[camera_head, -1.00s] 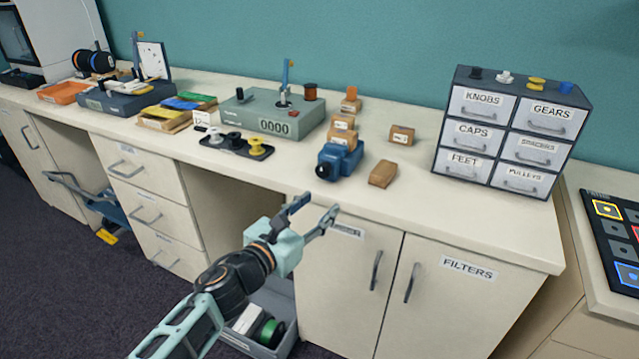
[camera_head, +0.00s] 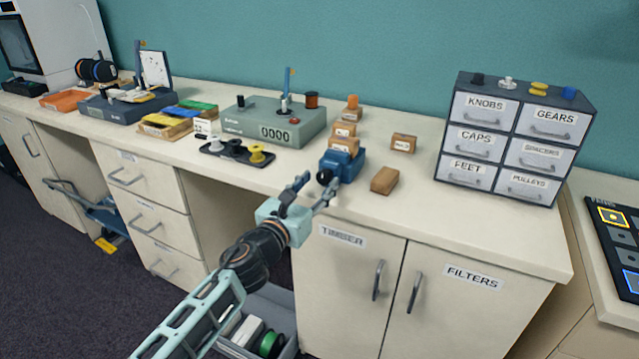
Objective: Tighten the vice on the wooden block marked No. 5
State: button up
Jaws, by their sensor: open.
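The blue vice (camera_head: 350,166) stands near the front edge of the counter, with its dark round knob (camera_head: 324,177) facing the front. A wooden block (camera_head: 344,146) with a small label sits at the vice's top; its number is too small to read, and I cannot tell how firmly it sits. Other wooden blocks stand behind it, beside it to the right (camera_head: 403,143) and in front to the right (camera_head: 384,181). My gripper (camera_head: 318,183) is open, with its fingertips in front of the knob, near it in the picture. I cannot tell whether they touch.
A labelled drawer cabinet (camera_head: 515,136) stands right.

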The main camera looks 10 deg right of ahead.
jog(key=shift+w+d, duration=0.35)
jog(key=shift+w, duration=0.2)
jog(key=shift+c, duration=0.2)
jog(key=c, duration=1.1)
